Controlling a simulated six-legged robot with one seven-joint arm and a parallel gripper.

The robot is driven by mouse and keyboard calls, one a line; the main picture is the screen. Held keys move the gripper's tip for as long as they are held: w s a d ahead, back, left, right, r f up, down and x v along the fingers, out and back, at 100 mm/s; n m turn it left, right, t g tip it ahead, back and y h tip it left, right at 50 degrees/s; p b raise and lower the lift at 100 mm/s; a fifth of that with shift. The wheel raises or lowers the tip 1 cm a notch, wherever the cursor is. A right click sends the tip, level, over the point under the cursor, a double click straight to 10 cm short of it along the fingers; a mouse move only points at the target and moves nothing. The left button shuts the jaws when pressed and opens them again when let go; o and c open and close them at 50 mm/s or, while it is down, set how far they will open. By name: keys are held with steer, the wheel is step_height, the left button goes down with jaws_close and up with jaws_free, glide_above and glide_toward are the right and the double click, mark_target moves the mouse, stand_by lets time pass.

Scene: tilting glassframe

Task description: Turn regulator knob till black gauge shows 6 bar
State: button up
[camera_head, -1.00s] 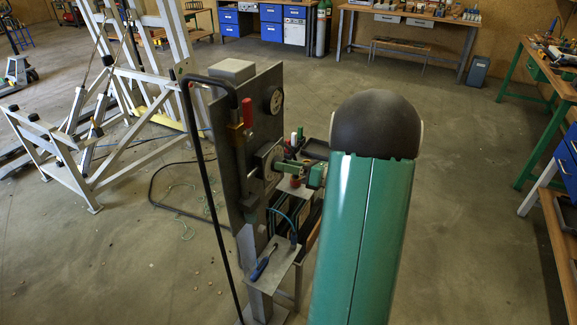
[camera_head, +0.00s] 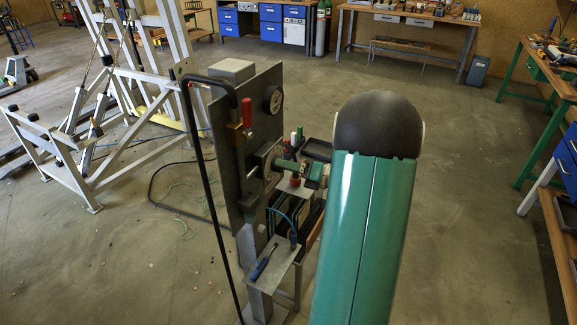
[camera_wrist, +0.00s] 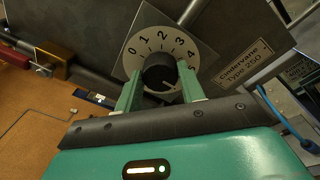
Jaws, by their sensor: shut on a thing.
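The regulator knob (camera_wrist: 159,73) is black and round, in the middle of a pale dial (camera_wrist: 131,62) with printed numbers; 0 to 5 can be read. My gripper (camera_wrist: 160,68) has one green finger on each side of the knob and is shut on it. In the head view my gripper (camera_head: 276,164) reaches the upright panel (camera_head: 224,140) from the right, with the knob hidden there. The black-rimmed gauge (camera_head: 273,99) sits higher on the panel, seen at a steep angle; its reading cannot be made out.
A red-handled part (camera_head: 247,112) and a bent black bar (camera_head: 205,185) stand by the panel. A small shelf (camera_head: 277,264) with a blue-handled tool (camera_head: 262,264) is below. A name plate (camera_wrist: 244,63) is right of the dial. Open floor lies left and right.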

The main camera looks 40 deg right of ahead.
steer(key=o, duration=1)
steer(key=shift+s, duration=0.1)
steer(key=v, duration=1.3)
steer(key=shift+s+d, duration=0.15)
steer(key=shift+s, duration=0.1)
steer(key=w+a+r+n+g+y, duration=0.1)
steer(key=w+a+r+n+g, duration=0.1)
steer(key=a+n+g, duration=0.65)
steer(key=w+a+r+n+g+y, duration=0.1)
steer(key=a+r+n+g, duration=0.15)
steer(key=a+n, duration=1.05)
steer(key=s+a+r+n+h, duration=0.1)
steer(key=s+a+n+h, duration=0.1)
steer(key=a+n, duration=0.3)
steer(key=s+a+r+n+h, duration=0.1)
steer(key=s+a+n+h, duration=0.1)
steer(key=a+n+h, duration=0.2)
steer(key=s+a+r+n+h, duration=0.1)
steer(key=s+a+n+h, duration=0.1)
steer(key=a+n, duration=0.5)
steer(key=shift+s+r+n+h, duration=0.1)
steer(key=shift+s+n+h, duration=0.1)
steer(key=shift+n+h, duration=0.35)
steer(key=shift+s+r+n+h, duration=0.15)
steer(key=shift+n+h, duration=0.1)
steer(key=shift+n, duration=0.45)
